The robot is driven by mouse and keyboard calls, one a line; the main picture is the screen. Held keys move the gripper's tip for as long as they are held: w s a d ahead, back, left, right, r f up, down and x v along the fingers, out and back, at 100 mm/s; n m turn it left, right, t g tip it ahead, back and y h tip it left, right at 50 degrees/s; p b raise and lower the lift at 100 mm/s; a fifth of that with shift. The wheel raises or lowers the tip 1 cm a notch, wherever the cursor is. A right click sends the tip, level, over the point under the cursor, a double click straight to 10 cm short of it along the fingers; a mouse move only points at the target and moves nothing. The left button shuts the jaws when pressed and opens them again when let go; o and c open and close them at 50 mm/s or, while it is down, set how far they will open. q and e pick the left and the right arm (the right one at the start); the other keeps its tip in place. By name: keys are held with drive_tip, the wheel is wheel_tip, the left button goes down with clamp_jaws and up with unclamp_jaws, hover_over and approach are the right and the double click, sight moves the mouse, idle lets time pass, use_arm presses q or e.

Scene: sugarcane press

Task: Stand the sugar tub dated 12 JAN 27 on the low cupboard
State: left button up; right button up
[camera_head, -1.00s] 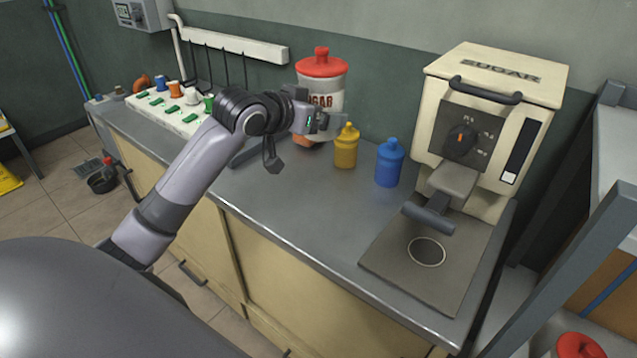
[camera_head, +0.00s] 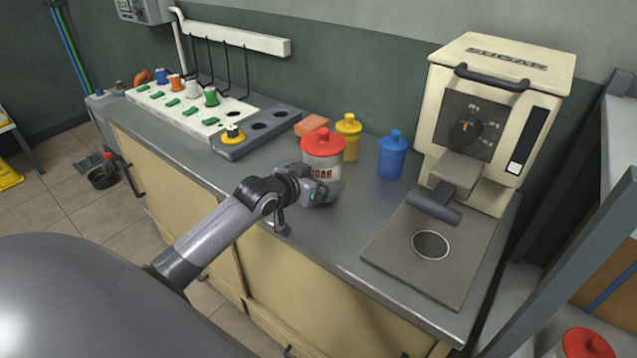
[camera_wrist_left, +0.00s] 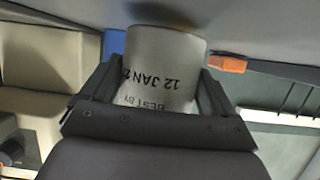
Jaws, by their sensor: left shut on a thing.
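A sugar tub (camera_head: 322,165) with a red lid and a partly covered "SUGAR" label is held upright by my left gripper (camera_head: 328,190) at the grey-topped cupboard. In the left wrist view the pale tub (camera_wrist_left: 165,60) sits between both fingers. Its print shows upside down, "BEST BY" and "12 JAN 2", with the last digit not readable. My gripper and hand hide the tub's base, so I cannot tell if it touches the top. The low cupboard (camera_head: 300,215) has cream doors. A second red lid (camera_head: 588,343) shows at the lower right. My right gripper is not in view.
A yellow bottle (camera_head: 348,138) and an orange block (camera_head: 311,125) are close behind the tub. A blue bottle (camera_head: 391,157) stands to the right, then the cream press (camera_head: 490,120). A white rack (camera_head: 190,112) and a grey holder (camera_head: 262,132) lie left. Some front worktop is bare.

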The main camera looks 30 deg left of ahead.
use_arm(q)
drive_tip(key=shift+f, duration=0.25)
drive_tip(key=o, duration=1.2)
drive_tip(key=shift+f, duration=0.25)
drive_tip(key=shift+c, duration=0.2)
drive_tip(key=shift+r, duration=0.1)
drive_tip(key=shift+s+r, duration=0.1)
drive_tip(key=p+v, duration=0.1)
drive_tip(key=v, duration=1)
drive_tip(key=shift+s+r, duration=0.1)
drive_tip(key=shift+s, duration=0.3)
